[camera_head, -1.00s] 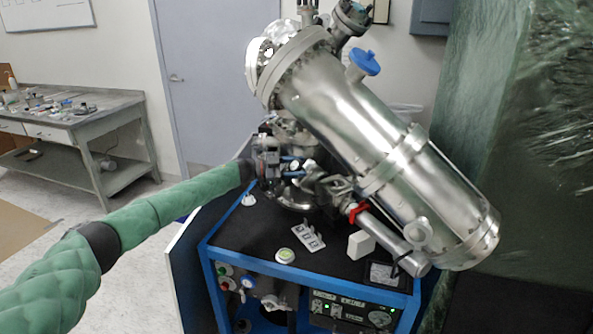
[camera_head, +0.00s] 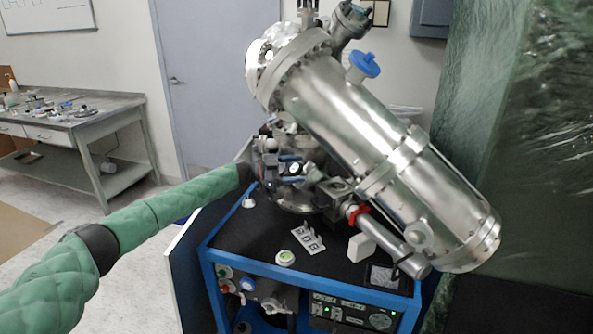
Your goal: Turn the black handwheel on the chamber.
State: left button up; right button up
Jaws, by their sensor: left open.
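The large silver chamber (camera_head: 345,115) leans diagonally above a black-topped blue-framed cart. My left arm reaches in from the left, and my left gripper (camera_head: 298,168) is at the valves and fittings under the chamber's upper end. Its blue-tipped fingers are open and apart, one above the other. I cannot make out the black handwheel clearly among the dark parts there; the gripper and fittings may cover it. I cannot tell whether the fingers touch or surround anything. My right gripper is not in view.
The cart top (camera_head: 255,228) holds a small white switch plate (camera_head: 307,238), a green-topped round button (camera_head: 285,257) and a white block (camera_head: 361,247). A blue knob (camera_head: 365,64) sits on the chamber. A grey workbench (camera_head: 80,120) stands at the left.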

aim_at(290, 169)
pick_arm(q)
jog(key=shift+a+f+b, duration=0.2)
jog(key=shift+a+b, duration=0.1)
jog(key=shift+a, duration=0.75)
jog(key=a, duration=0.3)
jog(key=a+b, duration=0.1)
jog(key=shift+s+a, duration=0.15)
jog(key=shift+s, duration=0.15)
jog(key=shift+s+a+r, duration=0.1)
jog(key=shift+a, duration=0.35)
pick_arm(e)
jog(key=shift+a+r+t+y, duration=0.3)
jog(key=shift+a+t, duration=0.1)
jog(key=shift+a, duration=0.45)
